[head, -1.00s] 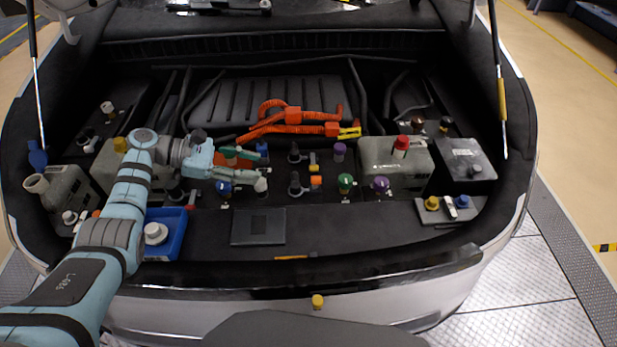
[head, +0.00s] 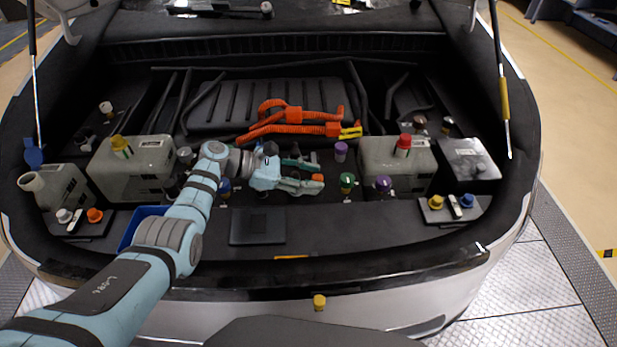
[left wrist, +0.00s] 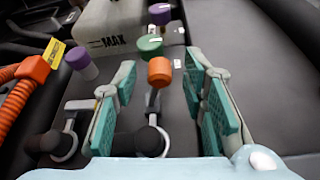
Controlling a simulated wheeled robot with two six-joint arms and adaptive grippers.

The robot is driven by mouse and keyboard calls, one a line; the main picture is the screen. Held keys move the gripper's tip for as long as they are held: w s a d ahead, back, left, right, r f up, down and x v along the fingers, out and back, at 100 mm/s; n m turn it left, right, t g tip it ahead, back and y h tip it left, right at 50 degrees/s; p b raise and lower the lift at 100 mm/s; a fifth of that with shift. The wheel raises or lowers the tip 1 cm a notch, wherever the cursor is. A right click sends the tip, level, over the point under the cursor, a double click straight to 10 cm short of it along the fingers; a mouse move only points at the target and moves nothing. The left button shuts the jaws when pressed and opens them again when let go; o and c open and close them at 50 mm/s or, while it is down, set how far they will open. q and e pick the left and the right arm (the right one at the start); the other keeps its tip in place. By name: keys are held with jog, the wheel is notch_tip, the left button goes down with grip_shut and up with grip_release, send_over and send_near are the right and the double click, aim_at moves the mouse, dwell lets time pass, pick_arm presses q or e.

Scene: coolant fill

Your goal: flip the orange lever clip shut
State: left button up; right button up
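The orange lever clip is mostly hidden in the head view, with its orange tip (head: 318,177) showing at the end of my left gripper (head: 308,175). In the left wrist view its orange tip (left wrist: 160,72) sits between the two green-padded fingers, with a grey arm and a black round pivot (left wrist: 147,141) below it. My left gripper (left wrist: 163,92) is open there, with a gap on both sides of the orange tip. I cannot tell how far the lever is tilted. My right gripper is not in view.
A second lever clip (left wrist: 70,130) lies left of the fingers. Green (head: 347,181) and purple (head: 384,184) caps stand to the right, before a grey tank (head: 385,160). Orange cables (head: 293,117) run behind. A blue tray (head: 140,225) is partly behind my left arm.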

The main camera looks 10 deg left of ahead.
pick_arm(q)
jog(key=shift+c, duration=0.4)
grip_shut()
jog(key=p, duration=0.1)
jog(key=s+p, duration=0.1)
jog(key=p, duration=0.1)
jog(key=shift+r+m+t, duration=0.2)
jog(key=shift+m+t, duration=0.1)
jog(key=shift+m, duration=0.1)
jog(key=shift+s+d+f+m+t+p, duration=0.25)
jog(key=shift+s+f+m+t+p, duration=0.35)
jog(key=shift+f+m+t, duration=0.45)
jog(key=shift+s+m, duration=0.2)
jog(key=shift+m, duration=0.25)
jog(key=shift+b, duration=0.3)
jog(key=shift+o, duration=0.4)
grip_release()
